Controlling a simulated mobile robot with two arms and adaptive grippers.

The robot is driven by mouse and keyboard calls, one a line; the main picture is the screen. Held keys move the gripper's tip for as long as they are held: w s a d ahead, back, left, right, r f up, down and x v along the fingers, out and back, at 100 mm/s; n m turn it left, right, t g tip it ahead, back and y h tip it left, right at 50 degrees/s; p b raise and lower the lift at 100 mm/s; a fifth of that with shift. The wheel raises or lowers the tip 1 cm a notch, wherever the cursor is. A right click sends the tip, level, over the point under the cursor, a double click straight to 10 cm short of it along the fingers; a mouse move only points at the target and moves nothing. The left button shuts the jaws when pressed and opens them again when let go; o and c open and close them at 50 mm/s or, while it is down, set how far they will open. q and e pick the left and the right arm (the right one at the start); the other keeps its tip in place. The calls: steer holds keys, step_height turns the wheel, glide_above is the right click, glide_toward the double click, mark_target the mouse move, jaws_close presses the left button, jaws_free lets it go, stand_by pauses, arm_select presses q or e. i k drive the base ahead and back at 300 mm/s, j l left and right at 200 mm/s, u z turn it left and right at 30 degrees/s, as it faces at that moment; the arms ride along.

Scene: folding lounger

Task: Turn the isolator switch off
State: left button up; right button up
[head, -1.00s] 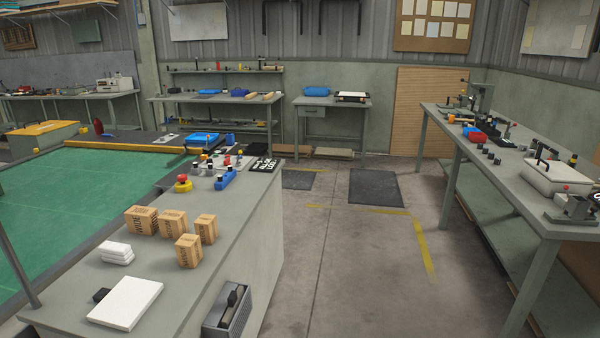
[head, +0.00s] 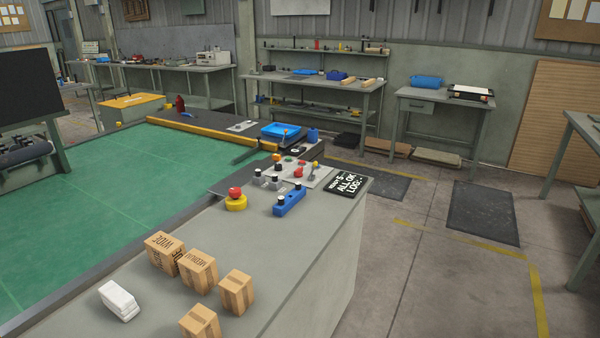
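I cannot make out for certain which item is the isolator switch. A red knob on a yellow round base (head: 236,199) stands on the grey bench (head: 290,262). Behind it is a control panel (head: 308,176) with several small knobs and buttons, too small to read. A blue block with black knobs (head: 289,201) sits in front of the panel. A black sign with white lettering (head: 347,184), partly reading "ALL OK", is at the bench's right edge. Neither of my grippers is in view.
Several cardboard boxes (head: 198,269) and a white stack (head: 119,300) occupy the near bench top. A green table surface (head: 110,205) with a yellow bar (head: 210,131) lies to the left. Open floor (head: 410,285) with dark mats (head: 482,212) lies to the right.

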mark_target(298, 174)
steer(key=i+l+z, duration=0.15)
steer(key=i+l, duration=0.9)
steer(key=i, duration=0.15)
